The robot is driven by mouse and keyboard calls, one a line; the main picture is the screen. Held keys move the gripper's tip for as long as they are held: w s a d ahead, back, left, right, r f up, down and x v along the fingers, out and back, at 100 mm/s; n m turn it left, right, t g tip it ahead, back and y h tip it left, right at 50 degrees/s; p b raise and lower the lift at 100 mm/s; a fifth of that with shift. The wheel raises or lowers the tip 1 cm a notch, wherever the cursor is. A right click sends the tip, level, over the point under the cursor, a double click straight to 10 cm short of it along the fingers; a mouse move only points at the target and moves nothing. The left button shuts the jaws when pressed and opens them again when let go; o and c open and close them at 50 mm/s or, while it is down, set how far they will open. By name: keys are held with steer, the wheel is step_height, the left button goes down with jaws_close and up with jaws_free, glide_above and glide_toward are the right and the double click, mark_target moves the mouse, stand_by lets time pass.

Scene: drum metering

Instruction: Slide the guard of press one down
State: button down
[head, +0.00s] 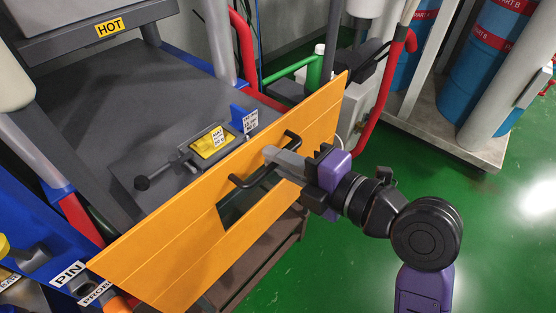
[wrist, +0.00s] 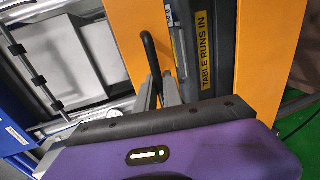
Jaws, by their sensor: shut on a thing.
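The guard (head: 180,258) is an orange panel across the front of the press, tilted in the head view, with a dark opening low in its middle. Its black bar handle (head: 246,181) stands out from the face. My gripper (head: 272,158) is shut on the handle, with its grey fingers around the bar. In the wrist view the handle (wrist: 150,52) rises between the fingers (wrist: 162,95), and the orange guard (wrist: 265,55) shows on both sides. The fingers hide part of the handle.
Behind the guard is a grey press table (head: 90,110) with a yellow-labelled fixture (head: 210,142) and a blue tag (head: 243,118). A "HOT" block (head: 60,35) is above it. Red pipes and blue drums (head: 490,60) stand at the right. Green floor (head: 500,230) is clear at the right.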

mark_target(267, 210)
step_height(267, 210, down, 20)
steer(key=b, duration=1.9)
steer(key=shift+d, duration=0.1)
steer(key=shift+f, duration=0.2)
steer(key=c, duration=1.8)
jaws_free()
steer(key=shift+r, duration=0.1)
steer(key=shift+r, duration=0.1)
steer(key=shift+s+d+r, duration=0.15)
steer(key=shift+s+d, duration=0.1)
steer(key=shift+d, duration=0.1)
steer(key=p+v, duration=0.1)
steer(key=v, duration=0.6)
steer(key=shift+a, duration=0.1)
